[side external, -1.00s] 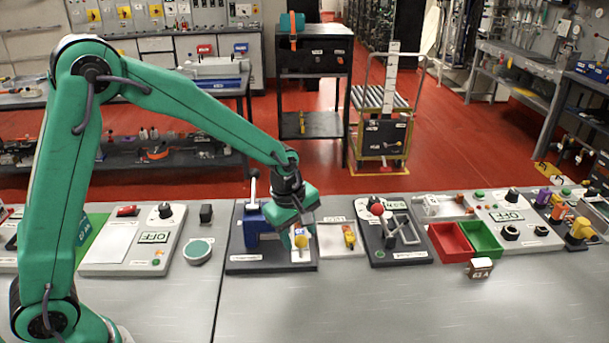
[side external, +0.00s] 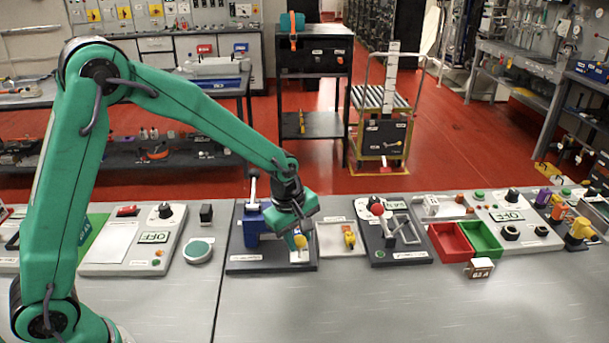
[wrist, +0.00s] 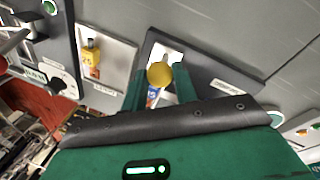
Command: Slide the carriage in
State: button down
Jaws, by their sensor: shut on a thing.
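A dark base plate (side external: 243,266) on the bench carries a blue block (side external: 251,231) with an upright lever. A pale carriage (side external: 301,258) with a round yellow knob (side external: 302,242) is at its right part. My gripper (side external: 297,240) is down over the carriage, its fingers shut on the yellow knob. In the wrist view the knob (wrist: 160,74) sits between the two green fingers, with a blue-and-white piece (wrist: 153,97) just below it. The fingers and palm hide much of the carriage, and I cannot tell how far along the base it sits.
A pale tray (side external: 328,240) with a yellow piece (side external: 349,238) stands close on the right. Further right are a dark fixture with a red knob (side external: 378,209), a red bin (side external: 447,258) and a green bin (side external: 496,255).

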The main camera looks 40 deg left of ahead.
jog(key=s+a, duration=0.5)
jog(key=shift+s+a, duration=0.1)
jog(key=c, duration=1.1)
grip_release()
jog(key=shift+r, duration=0.2)
jog(key=shift+r, duration=0.5)
notch_tip(320, 180, up, 6)
jog(key=s, duration=0.1)
jog(key=shift+s+r, duration=0.15)
jog(key=shift+s, duration=0.05)
